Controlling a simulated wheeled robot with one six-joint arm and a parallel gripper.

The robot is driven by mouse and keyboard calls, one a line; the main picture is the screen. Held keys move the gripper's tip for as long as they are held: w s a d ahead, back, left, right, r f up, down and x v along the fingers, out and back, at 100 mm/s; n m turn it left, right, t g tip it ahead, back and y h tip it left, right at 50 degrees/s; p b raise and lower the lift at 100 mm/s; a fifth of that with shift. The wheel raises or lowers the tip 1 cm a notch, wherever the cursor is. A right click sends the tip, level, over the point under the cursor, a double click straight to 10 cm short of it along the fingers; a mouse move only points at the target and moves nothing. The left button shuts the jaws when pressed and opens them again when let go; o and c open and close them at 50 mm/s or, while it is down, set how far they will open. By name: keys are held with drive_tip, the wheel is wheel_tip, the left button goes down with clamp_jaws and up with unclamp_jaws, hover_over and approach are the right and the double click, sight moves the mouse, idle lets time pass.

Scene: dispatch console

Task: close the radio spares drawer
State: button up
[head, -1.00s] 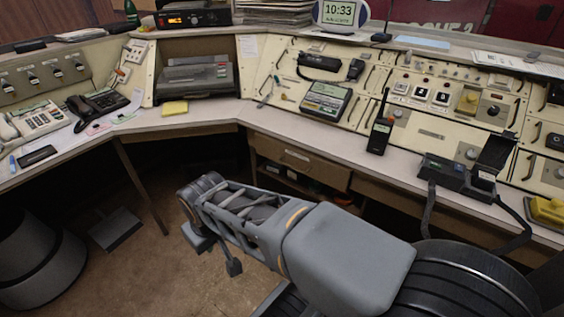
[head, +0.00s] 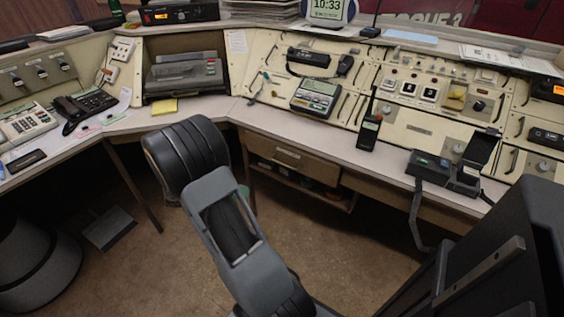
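A wooden drawer (head: 288,157) with a pale handle strip on its front sits under the desktop, right of the desk's inner corner. I take it for the radio spares drawer, but I cannot read a label. Its front lies close under the desk edge; I cannot tell whether it stands slightly out. My arm rises in front of the desk, left of the drawer, with its black ringed joint near the desk edge. My gripper does not show.
An open shelf (head: 315,191) with dark items is below the drawer. A grey bin (head: 35,262) stands at left. Brown floor (head: 330,255) before the drawer is clear.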

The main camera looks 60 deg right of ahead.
sight(282, 164)
drive_tip(key=w+d+f+n+h+p, duration=0.1)
drive_tip(key=w+d+f+n+h, duration=0.2)
drive_tip(key=d+f+n+h, duration=0.65)
drive_tip(key=s+d+r+n, duration=0.1)
drive_tip(key=d+r, duration=0.1)
drive_tip(key=d, duration=0.1)
drive_tip(key=s+d+r+n+y+b, duration=0.1)
drive_tip(key=s+d+r, duration=0.1)
drive_tip(key=d, duration=0.2)
drive_tip(key=s+d+r+n+y, duration=0.1)
drive_tip(key=s+d+r, duration=0.1)
drive_tip(key=d, duration=0.2)
drive_tip(key=shift+s+t+b, duration=0.2)
drive_tip(key=shift+t+b, duration=0.1)
drive_tip(key=shift+b, duration=0.1)
clamp_jaws()
